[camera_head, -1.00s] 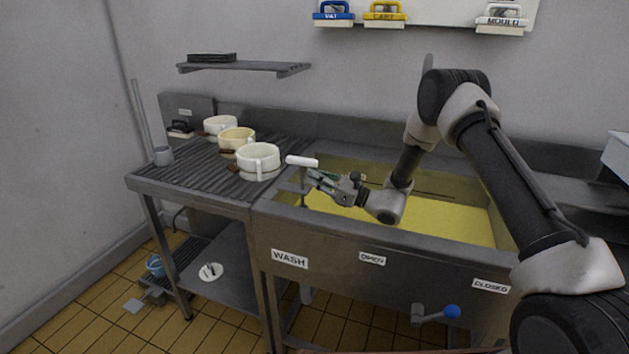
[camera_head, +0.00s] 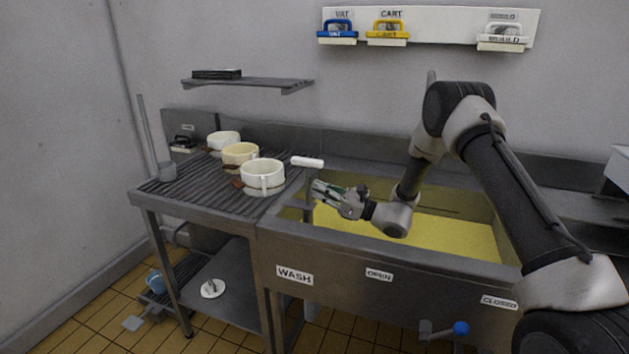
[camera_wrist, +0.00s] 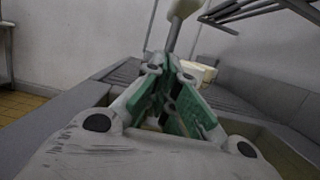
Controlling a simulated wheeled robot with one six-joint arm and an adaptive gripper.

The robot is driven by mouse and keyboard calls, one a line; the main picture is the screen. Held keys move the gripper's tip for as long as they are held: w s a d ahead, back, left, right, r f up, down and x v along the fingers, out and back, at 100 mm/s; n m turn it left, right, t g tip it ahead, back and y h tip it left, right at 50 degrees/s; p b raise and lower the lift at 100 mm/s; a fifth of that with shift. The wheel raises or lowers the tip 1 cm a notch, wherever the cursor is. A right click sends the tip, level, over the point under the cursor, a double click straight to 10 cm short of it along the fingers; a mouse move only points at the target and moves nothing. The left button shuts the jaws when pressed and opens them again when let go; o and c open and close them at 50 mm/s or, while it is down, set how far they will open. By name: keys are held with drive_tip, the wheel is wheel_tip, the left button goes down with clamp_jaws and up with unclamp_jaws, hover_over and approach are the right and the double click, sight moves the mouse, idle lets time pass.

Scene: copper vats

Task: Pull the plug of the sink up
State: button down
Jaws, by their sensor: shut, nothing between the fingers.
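The sink plug's white crossbar handle (camera_head: 307,162) sits on a thin grey stem (camera_head: 309,205) at the left end of the sink (camera_head: 440,256). My gripper (camera_head: 316,188) is just below the handle and close beside the stem, over the sink. Its fingers are shut and empty. In the wrist view my gripper (camera_wrist: 168,68) has its green-padded fingers drawn together at the tips, with the grey stem (camera_wrist: 172,35) and pale handle (camera_wrist: 183,8) rising beyond them. I cannot tell whether the fingers touch the stem. The plug's lower end is hidden.
Two white mugs and a cream one (camera_head: 240,153) stand on the ribbed drainboard (camera_head: 200,190) left of the sink. A lever with a blue knob (camera_head: 461,328) is below the sink front, near the CLOSED label (camera_head: 499,302). Labelled brushes (camera_head: 388,32) hang above.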

drive_tip(key=v, duration=1)
drive_tip(key=shift+r, duration=0.1)
drive_tip(key=s+d+r+n+g+h, duration=0.2)
drive_tip(key=s+r+n+g+h, duration=0.3)
drive_tip(key=s+r, duration=0.45)
drive_tip(key=s+d+r+n+g+h, duration=0.2)
drive_tip(key=s+r+n+g, duration=0.5)
drive_tip(key=s, duration=0.5)
drive_tip(key=s+d+r+n+t+h, duration=0.2)
drive_tip(key=s+d+n+t+h, duration=0.2)
drive_tip(key=d, duration=0.7)
drive_tip(key=s+d+r+n+t+h, duration=0.3)
drive_tip(key=s+d+n+t+h, duration=0.2)
drive_tip(key=s+d+h, duration=0.3)
drive_tip(key=s+d+n, duration=0.1)
drive_tip(key=s+d, duration=0.2)
drive_tip(key=shift+s+d+h, duration=0.25)
drive_tip(key=shift+h, duration=0.05)
